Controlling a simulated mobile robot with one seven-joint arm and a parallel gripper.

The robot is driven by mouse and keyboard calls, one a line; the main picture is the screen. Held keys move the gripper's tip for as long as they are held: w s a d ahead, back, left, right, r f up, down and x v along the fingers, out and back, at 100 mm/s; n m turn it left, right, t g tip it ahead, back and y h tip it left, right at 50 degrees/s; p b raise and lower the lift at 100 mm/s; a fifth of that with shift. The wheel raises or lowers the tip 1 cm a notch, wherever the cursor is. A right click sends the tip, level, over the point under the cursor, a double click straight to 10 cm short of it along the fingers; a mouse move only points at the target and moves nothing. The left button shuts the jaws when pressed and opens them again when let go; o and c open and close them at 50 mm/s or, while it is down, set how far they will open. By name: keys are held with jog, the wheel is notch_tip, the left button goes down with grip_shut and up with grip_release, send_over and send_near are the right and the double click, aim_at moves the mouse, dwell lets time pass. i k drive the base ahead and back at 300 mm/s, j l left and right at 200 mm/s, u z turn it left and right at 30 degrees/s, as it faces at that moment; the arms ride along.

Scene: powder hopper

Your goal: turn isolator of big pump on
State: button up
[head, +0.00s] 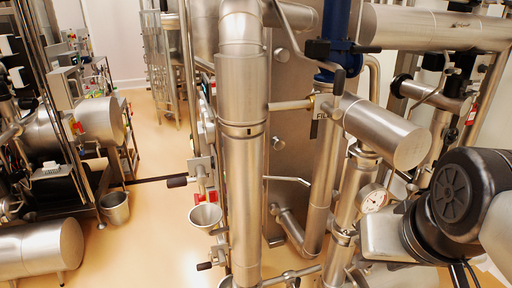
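I cannot pick out for sure the big pump or its isolator in the head view. A small red and yellow part (77,127) shows on the equipment at the left, too small to identify. Large steel cylinders lie at the left, one higher (100,121) and one near the floor (42,249); I cannot tell whether either belongs to a pump. My arm enters at the right edge, with a black round joint and pale links. My gripper's fingers do not show.
A thick vertical steel pipe (241,170) stands close in the middle. A horizontal steel cylinder (385,135) and a round gauge (373,198) are near my arm. A steel funnel (205,216) and a bucket (115,208) stand left of the pipe. Tan floor (150,235) is open between them.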

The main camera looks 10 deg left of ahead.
aim_at(198, 197)
jog(key=k+j+u, duration=0.1)
jog(key=j, duration=0.4)
jog(key=k+j+u, duration=0.1)
jog(key=j, duration=0.35)
jog(key=k+j, duration=0.1)
jog(key=j, duration=0.4)
jog(key=k+j+u, duration=0.15)
jog(key=j, duration=0.35)
jog(key=i+j+u, duration=0.1)
jog(key=i+j, duration=0.2)
jog(key=i, duration=0.15)
jog(key=i+j, duration=0.3)
jog(key=i, duration=0.15)
jog(key=i+j+u, duration=0.15)
jog(key=i, duration=0.3)
jog(key=j, duration=0.1)
